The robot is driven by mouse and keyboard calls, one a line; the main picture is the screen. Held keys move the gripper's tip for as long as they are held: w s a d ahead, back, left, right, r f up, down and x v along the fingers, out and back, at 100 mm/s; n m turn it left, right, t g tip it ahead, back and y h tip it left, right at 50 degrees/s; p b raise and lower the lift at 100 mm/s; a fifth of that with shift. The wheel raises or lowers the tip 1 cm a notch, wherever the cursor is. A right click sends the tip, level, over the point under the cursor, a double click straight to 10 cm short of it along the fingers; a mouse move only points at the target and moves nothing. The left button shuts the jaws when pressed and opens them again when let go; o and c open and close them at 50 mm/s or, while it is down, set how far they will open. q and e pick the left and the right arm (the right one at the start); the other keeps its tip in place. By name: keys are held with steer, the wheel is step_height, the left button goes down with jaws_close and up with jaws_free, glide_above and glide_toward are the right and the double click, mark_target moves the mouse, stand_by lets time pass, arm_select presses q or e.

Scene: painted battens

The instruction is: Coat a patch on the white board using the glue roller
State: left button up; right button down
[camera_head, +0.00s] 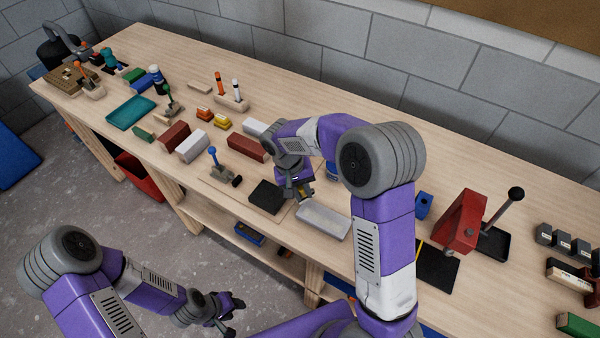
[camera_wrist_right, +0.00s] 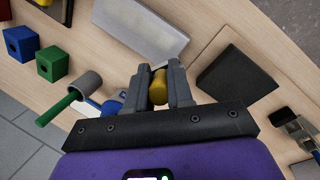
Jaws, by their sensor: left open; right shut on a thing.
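The white board (camera_head: 323,221) lies flat near the front edge of the bench, and it also shows at the top of the right wrist view (camera_wrist_right: 137,28). My right gripper (camera_head: 304,195) is shut on a yellow cylindrical grip, which I take to be the glue roller (camera_wrist_right: 158,88). Its working end is hidden, so I cannot tell whether it touches anything. In the head view this gripper is just up and left of the board, between it and a black pad (camera_head: 267,197). My left gripper (camera_head: 233,314) is open and empty, low in front of the bench.
A wooden stand with a blue-knobbed tool (camera_head: 213,157) is left of the pad. Dark red (camera_head: 174,136) and white blocks lie further left. A blue cube (camera_head: 424,205) and a red lever press (camera_head: 462,220) stand right of my right arm. A green-handled tool (camera_wrist_right: 72,101) lies nearby.

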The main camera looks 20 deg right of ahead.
steer(key=shift+s+r+p, duration=0.15)
steer(key=shift+r+p, duration=0.15)
steer(key=shift+r, duration=0.3)
steer(key=shift+s+r+p, duration=0.15)
steer(key=shift+r+p, duration=0.1)
steer(key=shift+r, duration=0.3)
steer(key=shift+d+p+v, duration=0.2)
steer(key=shift+p+v, duration=0.7)
steer(key=shift+v, duration=0.15)
steer(key=shift+r+p, duration=0.75)
steer(key=shift+r, duration=0.35)
